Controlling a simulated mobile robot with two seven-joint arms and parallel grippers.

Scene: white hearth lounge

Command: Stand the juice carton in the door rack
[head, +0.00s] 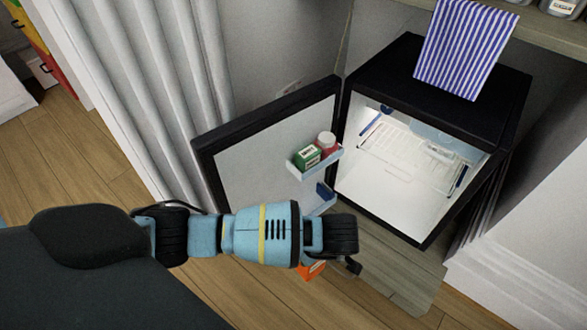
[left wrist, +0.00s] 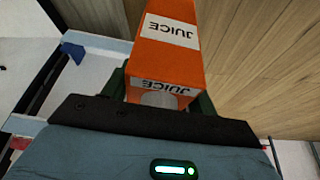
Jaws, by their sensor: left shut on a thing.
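The orange juice carton (left wrist: 168,50) with white JUICE labels is between the dark fingers of my left gripper (left wrist: 165,96) in the left wrist view. The gripper is shut on it. In the head view only a small orange part of the carton (head: 312,271) shows below my left arm, which hides the rest. The fridge door (head: 270,150) stands open and bears an upper door rack (head: 318,167) and a lower door rack (head: 322,208). The lower one is partly hidden by my arm. My right gripper is not in view.
The upper rack holds a green box (head: 307,156) and a red jar with a white lid (head: 326,142). A dark blue item (head: 324,194) is at the lower rack. The lit black fridge (head: 437,90) has a striped cloth (head: 465,45) on top. A pale curtain (head: 150,80) hangs left of the door.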

